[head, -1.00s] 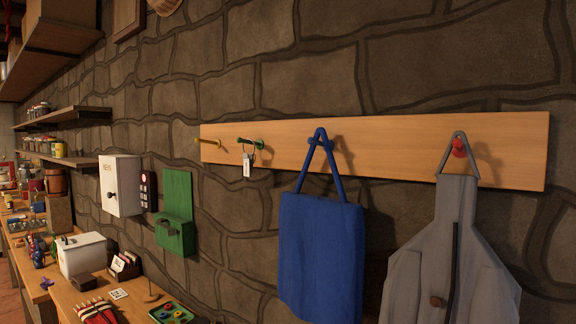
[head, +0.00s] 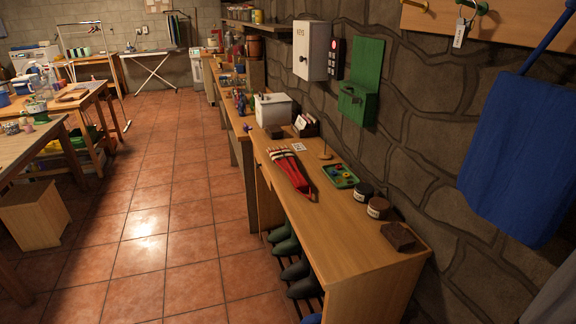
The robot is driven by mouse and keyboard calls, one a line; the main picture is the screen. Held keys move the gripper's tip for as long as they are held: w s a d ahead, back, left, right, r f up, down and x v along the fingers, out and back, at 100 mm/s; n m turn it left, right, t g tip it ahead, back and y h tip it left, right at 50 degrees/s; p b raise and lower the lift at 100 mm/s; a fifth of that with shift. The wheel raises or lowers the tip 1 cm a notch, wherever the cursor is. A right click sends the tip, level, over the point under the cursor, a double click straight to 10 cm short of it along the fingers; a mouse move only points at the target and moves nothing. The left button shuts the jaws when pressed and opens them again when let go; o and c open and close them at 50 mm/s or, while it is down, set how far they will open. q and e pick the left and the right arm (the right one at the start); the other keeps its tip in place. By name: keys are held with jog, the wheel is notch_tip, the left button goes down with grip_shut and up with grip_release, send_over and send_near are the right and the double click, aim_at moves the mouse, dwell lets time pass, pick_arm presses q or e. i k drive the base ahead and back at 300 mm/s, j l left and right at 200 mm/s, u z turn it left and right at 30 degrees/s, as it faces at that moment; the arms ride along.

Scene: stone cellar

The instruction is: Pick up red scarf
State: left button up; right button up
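A red scarf (head: 289,172) with pale stripes at its far end lies on the long wooden bench along the right wall. It lies lengthwise near the bench's left edge, to the left of a green tray. Nothing covers it. Neither of my grippers shows in the head view.
The bench (head: 345,228) also bears a green tray (head: 340,176), two dark jars (head: 363,191), a brown block (head: 398,236) and a white box (head: 273,110). Boots (head: 285,247) stand below it. A blue bag (head: 520,150) hangs at right. The tiled floor (head: 170,220) left of the bench is clear.

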aim_at(284, 158)
jog(key=z, duration=0.4)
jog(key=i+j+z, duration=0.1)
jog(key=z, duration=0.25)
jog(key=j+z, duration=0.15)
jog(key=z, duration=0.25)
jog(key=i+j+z, duration=0.1)
jog(key=j+z, duration=0.55)
jog(key=j, duration=0.15)
jog(key=j+z, duration=0.25)
jog(key=j, duration=0.65)
